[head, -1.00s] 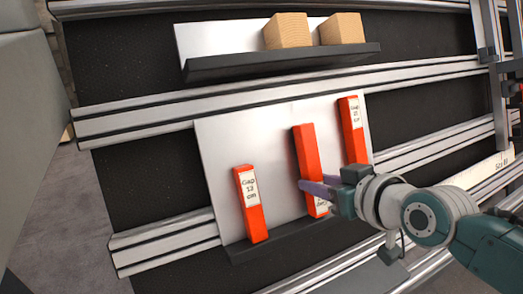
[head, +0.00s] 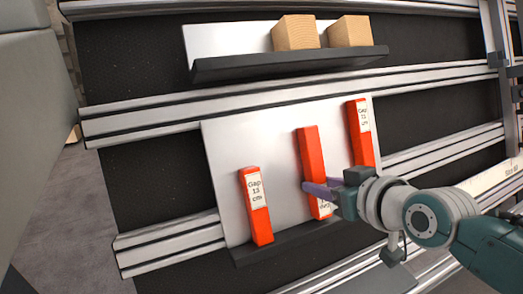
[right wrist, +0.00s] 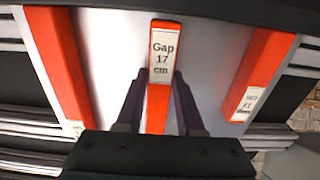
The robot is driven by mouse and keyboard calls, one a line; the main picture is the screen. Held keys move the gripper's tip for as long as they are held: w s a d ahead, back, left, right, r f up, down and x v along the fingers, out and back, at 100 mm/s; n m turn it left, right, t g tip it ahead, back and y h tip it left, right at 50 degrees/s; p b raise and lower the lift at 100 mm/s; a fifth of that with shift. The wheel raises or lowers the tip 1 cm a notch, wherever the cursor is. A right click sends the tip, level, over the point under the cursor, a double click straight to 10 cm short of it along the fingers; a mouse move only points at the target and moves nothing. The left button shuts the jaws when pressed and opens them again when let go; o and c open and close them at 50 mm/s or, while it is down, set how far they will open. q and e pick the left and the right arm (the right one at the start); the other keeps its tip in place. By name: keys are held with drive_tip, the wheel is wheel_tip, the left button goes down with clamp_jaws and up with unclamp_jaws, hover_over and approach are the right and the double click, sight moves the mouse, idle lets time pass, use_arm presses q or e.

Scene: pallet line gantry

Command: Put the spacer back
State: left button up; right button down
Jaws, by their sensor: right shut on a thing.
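Three red spacers stand against a pale backing plate (head: 225,150) above a black ledge (head: 290,243). My right gripper (head: 320,190) is shut on the middle spacer (head: 309,150), near its lower end. In the right wrist view this middle spacer (right wrist: 164,60), labelled "Gap 17 cm", lies between the two dark fingers (right wrist: 158,105). In the head view its label is upside down and partly hidden by the fingers. I cannot tell whether its foot touches the ledge. The left spacer (head: 255,205) and the taller right spacer (head: 359,135) are on either side, apart from it. My left gripper is out of view.
Two wooden blocks (head: 296,32) (head: 350,31) sit on an upper black shelf (head: 290,64). Metal rails (head: 160,120) run across the dark panel. A metal upright frame (head: 500,75) stands at the right. There are clear gaps on the plate between the spacers.

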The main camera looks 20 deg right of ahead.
drive_tip(key=shift+s+f, duration=0.15)
drive_tip(key=shift+f, duration=0.1)
idle(0.6)
drive_tip(key=shift+c, duration=2.2)
unclamp_jaws()
drive_tip(key=shift+s+r+p, duration=0.2)
drive_tip(key=shift+s+p, duration=0.05)
drive_tip(key=shift+p, duration=0.05)
drive_tip(key=p+v, duration=0.5)
drive_tip(key=v, duration=0.4)
drive_tip(key=shift+s+d, duration=0.1)
drive_tip(key=shift+s, duration=0.05)
